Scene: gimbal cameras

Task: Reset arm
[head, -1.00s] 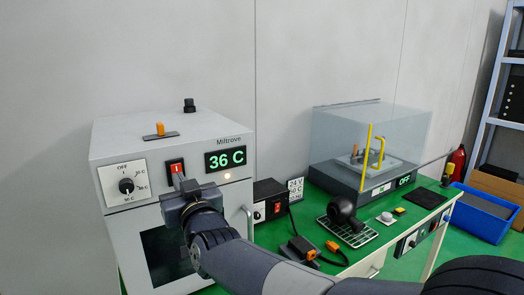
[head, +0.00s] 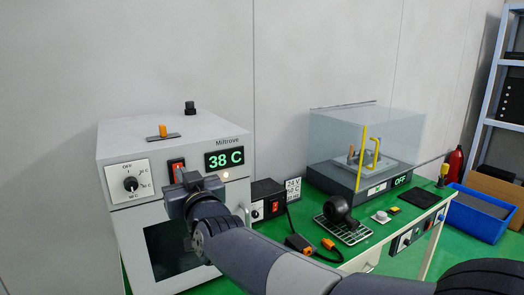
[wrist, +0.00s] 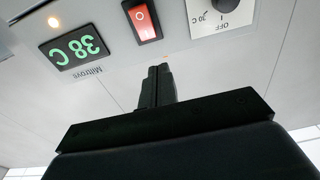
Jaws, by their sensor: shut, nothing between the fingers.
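My gripper (head: 180,176) is in front of the light grey oven's front panel in the head view. In the wrist view my gripper (wrist: 159,70) shows its two fingers together, with nothing between them. The fingers point toward the panel near the red rocker switch (wrist: 145,22); the switch also shows just above the gripper in the head view (head: 176,168). I cannot tell whether the fingertips touch the panel. The oven (head: 215,132) has a green display (head: 224,159) reading 38 C and a lit lamp beneath it.
A dial (head: 131,184) is left of the switch. To the right, a green-topped bench (head: 378,232) holds a clear-covered enclosure (head: 375,135) marked OFF, a black power box (head: 265,200), a black round device (head: 340,210) and orange connectors. A blue bin (head: 478,222) stands at far right.

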